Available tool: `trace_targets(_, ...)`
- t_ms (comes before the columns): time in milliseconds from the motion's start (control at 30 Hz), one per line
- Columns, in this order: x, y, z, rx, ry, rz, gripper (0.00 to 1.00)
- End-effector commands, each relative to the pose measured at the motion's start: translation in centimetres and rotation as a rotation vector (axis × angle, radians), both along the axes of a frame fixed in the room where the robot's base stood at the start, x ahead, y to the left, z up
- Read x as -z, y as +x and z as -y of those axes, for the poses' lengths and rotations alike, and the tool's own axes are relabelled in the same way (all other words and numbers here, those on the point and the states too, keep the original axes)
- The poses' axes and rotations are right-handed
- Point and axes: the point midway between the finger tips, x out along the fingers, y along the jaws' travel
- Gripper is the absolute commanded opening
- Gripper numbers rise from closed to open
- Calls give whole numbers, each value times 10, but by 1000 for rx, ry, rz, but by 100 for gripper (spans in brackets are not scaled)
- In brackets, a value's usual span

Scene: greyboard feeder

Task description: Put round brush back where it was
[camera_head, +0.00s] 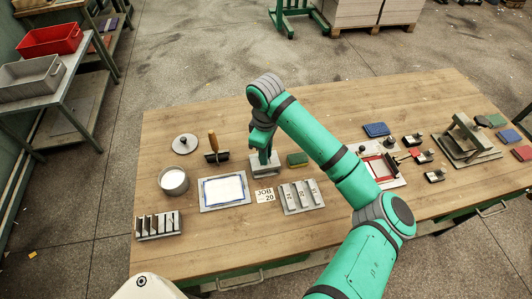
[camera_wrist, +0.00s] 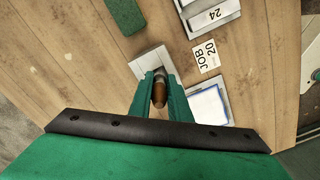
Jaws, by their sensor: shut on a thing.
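My gripper (camera_wrist: 160,88) is shut on the brown wooden handle of the round brush (camera_wrist: 159,97) in the wrist view. Only the handle's rounded end and part of its length show; the bristles are hidden. A grey metal holder (camera_wrist: 149,62) lies directly below the jaws. In the head view my gripper (camera_head: 262,148) is over the same grey holder (camera_head: 265,168), and the brush is hard to make out. I cannot tell whether the brush touches the holder or is seated in it.
Near the holder are a green block (camera_head: 297,159), a JOB 20 card (camera_head: 264,195), a plate with numbered bars (camera_head: 301,197) and a blue-edged tray (camera_head: 223,190). A wooden-handled tool (camera_head: 215,152) stands to the left, by a round pot (camera_head: 173,181).

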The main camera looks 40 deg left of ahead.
Motion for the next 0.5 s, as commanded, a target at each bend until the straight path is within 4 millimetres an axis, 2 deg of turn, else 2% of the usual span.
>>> trace_targets(167, 5, 0, 1, 2, 0, -1, 0)
trace_targets(200, 5, 0, 1, 2, 0, -1, 19)
trace_targets(267, 5, 1, 1, 2, 0, -1, 33)
trace_targets(500, 5, 1, 1, 2, 0, -1, 36)
